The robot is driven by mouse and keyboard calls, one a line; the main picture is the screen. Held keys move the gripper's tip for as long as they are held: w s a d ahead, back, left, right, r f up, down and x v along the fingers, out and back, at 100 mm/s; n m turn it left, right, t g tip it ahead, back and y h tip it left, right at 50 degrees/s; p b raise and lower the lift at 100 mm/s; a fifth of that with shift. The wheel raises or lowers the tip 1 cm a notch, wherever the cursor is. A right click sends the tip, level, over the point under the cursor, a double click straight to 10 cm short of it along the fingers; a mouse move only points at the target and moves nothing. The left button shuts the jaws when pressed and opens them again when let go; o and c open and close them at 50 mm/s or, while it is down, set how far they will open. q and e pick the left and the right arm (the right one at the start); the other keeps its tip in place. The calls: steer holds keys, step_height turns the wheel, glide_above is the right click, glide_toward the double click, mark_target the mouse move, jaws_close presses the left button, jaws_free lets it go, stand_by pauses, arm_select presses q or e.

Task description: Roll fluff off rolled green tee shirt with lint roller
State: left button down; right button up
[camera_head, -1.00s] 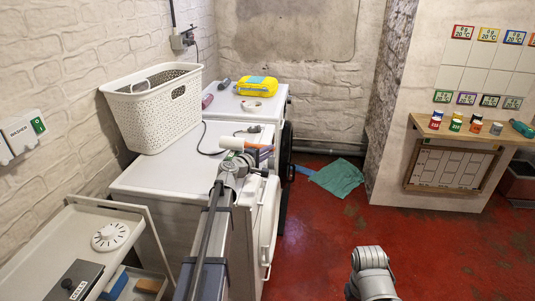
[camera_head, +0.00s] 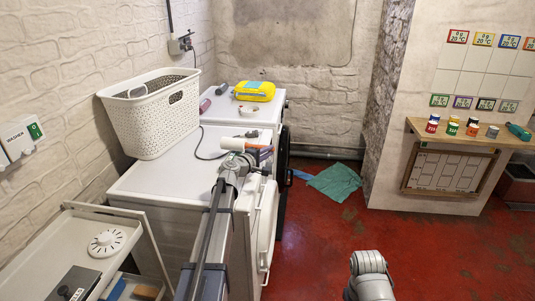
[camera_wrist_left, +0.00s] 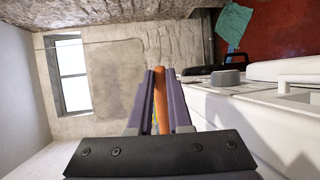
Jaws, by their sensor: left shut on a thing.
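My left gripper (camera_head: 262,152) is shut on the orange handle (camera_wrist_left: 161,100) of the lint roller, between its purple fingers. The roller's white head (camera_head: 232,144) points left in the head view, above the front white machine. A crumpled green cloth (camera_head: 335,182) lies on the red floor past the machines, apart from the roller. It also shows at the top of the left wrist view (camera_wrist_left: 234,24). I cannot tell whether it is the rolled tee shirt; no clearly rolled green shirt shows. My right gripper is out of view.
Two white machines (camera_head: 150,184) stand along the left wall, the front one with its round door open. A white basket (camera_head: 152,118) and a yellow pack (camera_head: 254,91) sit on top. A wooden shelf (camera_head: 468,136) with small cans is at right.

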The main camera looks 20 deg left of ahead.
arm_select(q)
steer(key=shift+s, duration=0.15)
steer(key=shift+s+d, duration=0.15)
steer(key=shift+s, duration=0.8)
steer(key=shift+s+d, duration=0.15)
steer(key=shift+s, duration=0.9)
steer(key=shift+s, duration=0.1)
steer(key=shift+s+d+f, duration=0.1)
steer(key=shift+s, duration=0.85)
steer(key=shift+s+d, duration=0.15)
steer(key=shift+s, duration=0.9)
